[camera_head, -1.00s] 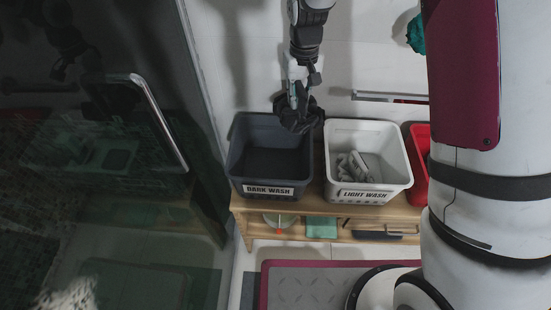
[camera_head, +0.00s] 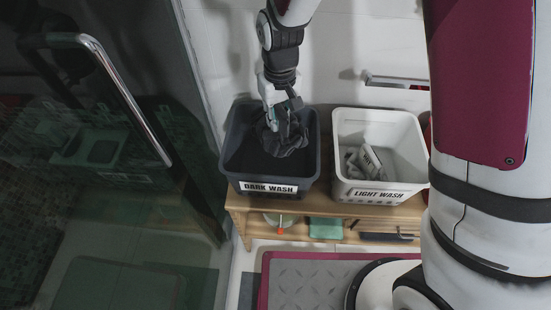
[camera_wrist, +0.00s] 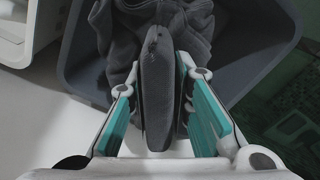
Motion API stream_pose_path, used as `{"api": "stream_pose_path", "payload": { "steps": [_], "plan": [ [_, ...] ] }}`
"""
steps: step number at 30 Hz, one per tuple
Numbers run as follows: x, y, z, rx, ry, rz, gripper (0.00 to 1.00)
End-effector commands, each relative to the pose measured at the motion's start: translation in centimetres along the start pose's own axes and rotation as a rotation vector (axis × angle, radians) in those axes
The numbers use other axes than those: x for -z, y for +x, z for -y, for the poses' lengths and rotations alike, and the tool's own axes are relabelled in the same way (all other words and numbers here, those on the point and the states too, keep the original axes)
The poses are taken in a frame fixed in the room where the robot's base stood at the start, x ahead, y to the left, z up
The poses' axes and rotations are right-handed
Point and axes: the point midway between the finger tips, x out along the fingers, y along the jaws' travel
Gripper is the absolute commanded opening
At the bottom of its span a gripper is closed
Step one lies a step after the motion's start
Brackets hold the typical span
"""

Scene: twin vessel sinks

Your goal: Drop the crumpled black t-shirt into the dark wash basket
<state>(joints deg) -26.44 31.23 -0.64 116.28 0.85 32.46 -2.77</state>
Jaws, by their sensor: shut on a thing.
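The crumpled black t-shirt (camera_head: 284,138) hangs from my gripper (camera_head: 282,108), over the opening of the dark wash basket. My gripper is shut on the shirt. In the wrist view the shirt (camera_wrist: 157,85) is bunched between the two teal-padded fingers of my gripper (camera_wrist: 168,95). The dark wash basket (camera_head: 270,187) is dark grey, labelled "DARK WASH", and stands on a wooden bench. In the wrist view its rim (camera_wrist: 255,72) shows around and behind the shirt. I cannot tell whether the shirt touches the basket's inside.
A white basket (camera_head: 380,195) labelled "LIGHT WASH", holding light cloth, stands to the right on the wooden bench (camera_head: 300,207). A glass door with a metal handle (camera_head: 130,95) is on the left. A towel bar (camera_head: 395,81) is on the wall at the right.

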Motion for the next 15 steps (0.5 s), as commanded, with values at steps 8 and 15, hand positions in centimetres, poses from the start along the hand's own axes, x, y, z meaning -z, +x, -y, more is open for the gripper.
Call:
{"api": "stream_pose_path", "payload": {
  "steps": [8,15],
  "plan": [
    [0.04,1.62,-0.03,0.000,0.000,-0.001,0.00],
    [0.02,1.57,0.00,0.000,0.000,-0.001,0.33]
  ]
}}
